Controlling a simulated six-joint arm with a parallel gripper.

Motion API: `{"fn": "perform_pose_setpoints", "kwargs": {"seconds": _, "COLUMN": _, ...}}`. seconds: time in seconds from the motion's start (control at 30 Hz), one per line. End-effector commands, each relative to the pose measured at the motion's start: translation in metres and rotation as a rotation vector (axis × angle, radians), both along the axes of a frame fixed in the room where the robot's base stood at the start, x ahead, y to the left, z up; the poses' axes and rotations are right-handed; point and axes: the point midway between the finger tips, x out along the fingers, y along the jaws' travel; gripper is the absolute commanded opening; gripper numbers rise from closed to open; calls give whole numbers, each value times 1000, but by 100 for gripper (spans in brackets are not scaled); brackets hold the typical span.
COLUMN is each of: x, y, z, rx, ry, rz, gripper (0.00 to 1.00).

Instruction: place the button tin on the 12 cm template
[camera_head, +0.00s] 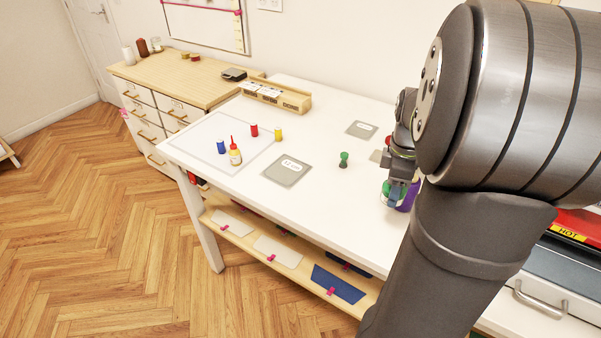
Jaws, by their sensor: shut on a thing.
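My gripper (397,184) is at the right part of the white table, partly hidden by my arm. It is shut on a small round thing with a pale rim and green on it (386,199), which looks like the button tin. Whether this touches the table I cannot tell. A grey square template (274,178) with a white label lies left of my gripper near the table's front edge, bare; its label is too small to read surely. A smaller grey template (358,134) lies farther back. Another grey piece (376,156) shows partly beside my gripper.
A green spool (344,159) stands between the front template and my gripper. A purple thing (409,197) is close beside the gripper. A wooden rack (275,98) is at the back.

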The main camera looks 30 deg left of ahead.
Motion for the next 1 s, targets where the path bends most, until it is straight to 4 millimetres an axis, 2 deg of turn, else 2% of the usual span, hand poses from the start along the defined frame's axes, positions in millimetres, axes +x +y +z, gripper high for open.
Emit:
{"fn": "perform_pose_setpoints", "kwargs": {"seconds": 0.03, "x": 9, "y": 20, "z": 1, "rx": 0, "ry": 0, "rz": -1, "gripper": 25}}
{"fn": "perform_pose_setpoints", "kwargs": {"seconds": 0.2, "x": 34, "y": 92, "z": 3, "rx": 0, "ry": 1, "rz": -40, "gripper": 25}}
{"fn": "perform_pose_setpoints", "kwargs": {"seconds": 0.4, "x": 45, "y": 165, "z": 2, "rx": 0, "ry": 0, "rz": -82, "gripper": 25}}
{"fn": "perform_pose_setpoints", "kwargs": {"seconds": 0.5, "x": 46, "y": 187, "z": 2, "rx": 0, "ry": 0, "rz": -95, "gripper": 25}}
{"fn": "perform_pose_setpoints", "kwargs": {"seconds": 0.67, "x": 44, "y": 209, "z": -3, "rx": 0, "ry": 1, "rz": -105, "gripper": 25}}
{"fn": "perform_pose_setpoints", "kwargs": {"seconds": 1.0, "x": 27, "y": 279, "z": -47, "rx": -1, "ry": 1, "rz": -103, "gripper": 25}}
